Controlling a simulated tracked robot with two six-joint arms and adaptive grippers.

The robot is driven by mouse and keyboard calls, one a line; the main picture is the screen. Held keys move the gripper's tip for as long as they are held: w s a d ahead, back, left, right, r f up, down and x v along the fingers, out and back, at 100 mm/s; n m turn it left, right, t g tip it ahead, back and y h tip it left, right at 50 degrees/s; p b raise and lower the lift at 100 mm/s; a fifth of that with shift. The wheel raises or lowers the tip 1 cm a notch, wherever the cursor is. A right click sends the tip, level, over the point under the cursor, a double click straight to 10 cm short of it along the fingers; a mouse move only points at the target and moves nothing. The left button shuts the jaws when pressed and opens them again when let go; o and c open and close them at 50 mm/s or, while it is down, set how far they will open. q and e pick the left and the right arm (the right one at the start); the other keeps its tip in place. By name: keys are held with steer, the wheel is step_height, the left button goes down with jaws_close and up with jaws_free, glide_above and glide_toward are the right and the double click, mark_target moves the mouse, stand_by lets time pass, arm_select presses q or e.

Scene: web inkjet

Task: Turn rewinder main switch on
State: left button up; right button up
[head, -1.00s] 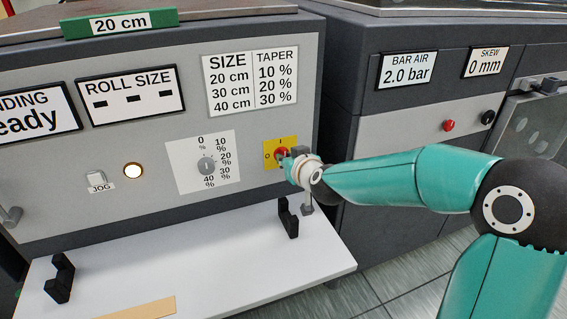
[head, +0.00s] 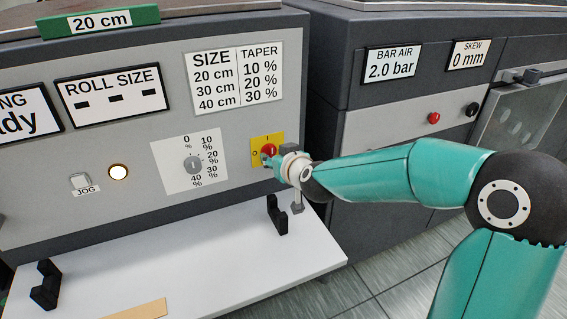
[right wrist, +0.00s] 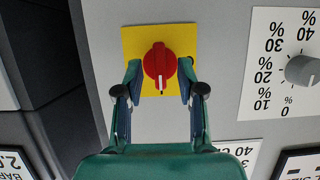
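The rewinder main switch is a red rotary knob (head: 269,150) on a yellow plate (head: 257,141) marked I at the top and O at the left. My right gripper (head: 272,157) is at the knob, partly covering it and the plate. In the right wrist view, which is upside down, the red knob (right wrist: 159,62) lies between the two fingertips of my right gripper (right wrist: 160,72). The fingers are spread on either side, with narrow gaps at the knob. The knob's ridge runs up and down there, with a light mark at its lower end. My left gripper is not in view.
A taper dial (head: 193,164), a lit round lamp (head: 118,172) and a JOG switch (head: 80,182) are left on the panel. A white shelf (head: 215,255) with black brackets juts out below. Another cabinet with a red button (head: 433,118) stands at right.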

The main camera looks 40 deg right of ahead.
steer(key=v, duration=1.1)
steer(key=shift+f, duration=0.15)
